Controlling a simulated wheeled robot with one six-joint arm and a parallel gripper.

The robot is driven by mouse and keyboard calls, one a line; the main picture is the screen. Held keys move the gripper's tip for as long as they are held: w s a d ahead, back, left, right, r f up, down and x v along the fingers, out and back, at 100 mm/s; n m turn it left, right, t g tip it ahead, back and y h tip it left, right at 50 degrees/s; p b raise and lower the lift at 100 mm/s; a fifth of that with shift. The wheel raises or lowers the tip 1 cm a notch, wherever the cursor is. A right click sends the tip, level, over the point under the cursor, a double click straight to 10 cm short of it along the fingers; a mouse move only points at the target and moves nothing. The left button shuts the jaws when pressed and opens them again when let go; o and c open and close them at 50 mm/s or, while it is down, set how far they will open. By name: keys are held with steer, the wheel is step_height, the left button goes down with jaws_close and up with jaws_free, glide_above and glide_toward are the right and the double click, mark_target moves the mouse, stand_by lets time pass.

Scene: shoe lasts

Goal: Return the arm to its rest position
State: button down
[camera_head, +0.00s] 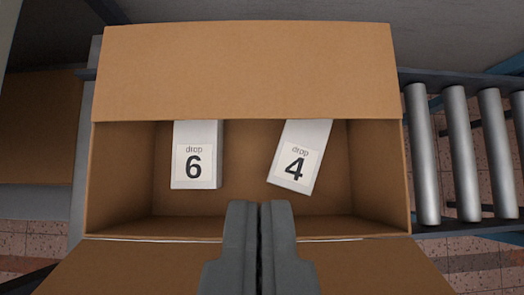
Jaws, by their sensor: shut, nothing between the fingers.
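My gripper (259,208) is at the bottom middle of the view, its two grey fingers shut together with nothing between them. It shows over the near wall of an open cardboard box (250,72). Inside the box lie two white pieces with printed labels. One, labelled "drop 6" (195,155), is on the left and nearly straight. The other, labelled "drop 4" (300,155), is on the right and tilted. The fingers are apart from both in the picture. The lower part of the near flap is partly hidden behind the gripper.
A roller conveyor (458,150) with metal rollers runs off to the right of the box. Another brown cardboard surface (40,125) is at the left edge. Tiled floor (480,264) shows at the lower right. The box has flaps open at the far and near sides.

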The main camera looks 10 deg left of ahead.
steer(key=s+d+r+m+t+h, duration=0.1)
steer(key=s+d+r+t, duration=0.4)
steer(key=t, duration=0.5)
step_height(320, 180, up, 4)
steer(key=shift+d+f+m, duration=0.2)
steer(key=shift+d+m, duration=0.4)
steer(key=shift+d, duration=0.6)
